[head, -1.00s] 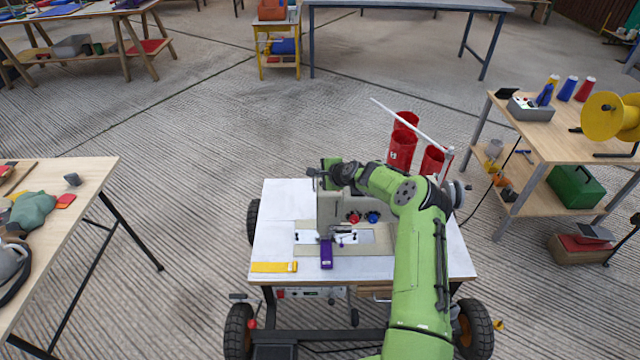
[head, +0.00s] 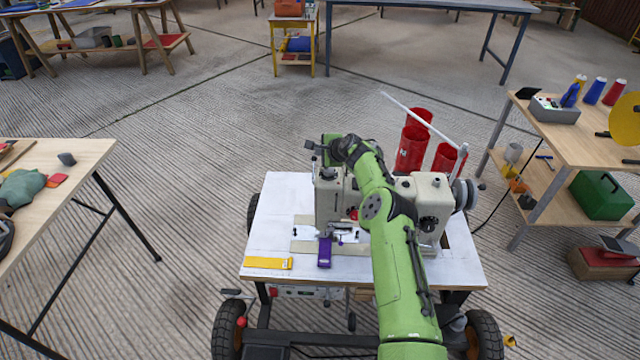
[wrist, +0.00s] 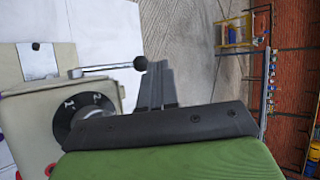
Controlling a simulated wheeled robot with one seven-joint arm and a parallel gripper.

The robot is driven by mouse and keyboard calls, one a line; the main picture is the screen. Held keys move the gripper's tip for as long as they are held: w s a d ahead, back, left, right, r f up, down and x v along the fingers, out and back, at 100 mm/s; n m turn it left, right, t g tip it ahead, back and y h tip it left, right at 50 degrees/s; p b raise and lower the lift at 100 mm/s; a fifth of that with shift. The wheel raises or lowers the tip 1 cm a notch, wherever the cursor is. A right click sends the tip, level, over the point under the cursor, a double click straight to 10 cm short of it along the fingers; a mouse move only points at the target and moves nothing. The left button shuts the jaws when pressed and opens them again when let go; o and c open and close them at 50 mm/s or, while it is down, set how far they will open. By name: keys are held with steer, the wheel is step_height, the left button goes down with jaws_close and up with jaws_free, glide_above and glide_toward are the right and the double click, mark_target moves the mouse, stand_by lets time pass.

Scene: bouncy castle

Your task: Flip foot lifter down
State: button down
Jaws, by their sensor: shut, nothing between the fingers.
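The cream sewing machine (head: 430,195) stands on a white-topped cart, partly hidden behind my arm. In the wrist view a thin metal lever with a black ball end (wrist: 110,67), which looks like the foot lifter, sticks out from the machine (wrist: 35,120) above a dark numbered dial. My gripper (wrist: 157,78) is shut and empty, with its fingertips close beside the ball. I cannot tell whether they touch. In the head view my gripper (head: 312,147) is at the left end of the machine head. The lever cannot be made out there.
A purple strip (head: 324,252) lies at the machine's needle area, and a yellow strip (head: 268,263) lies on the white cart top (head: 285,195). Red thread cones (head: 411,150) stand behind the machine. Wooden tables stand left and right, with open floor between.

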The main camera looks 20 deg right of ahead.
steer(key=shift+w+d+f, duration=0.1)
steer(key=shift+w+f, duration=0.05)
steer(key=shift+w, duration=0.05)
stand_by(0.6)
steer(key=s+d+r+p, duration=0.2)
steer(key=r, duration=0.4)
steer(key=s+d+r+p, duration=0.1)
steer(key=d+r+p, duration=0.1)
steer(key=r, duration=0.4)
steer(key=shift+s+d+p, duration=0.35)
steer(key=shift+d, duration=0.45)
steer(key=shift+a+r, duration=0.1)
steer(key=shift+r, duration=0.05)
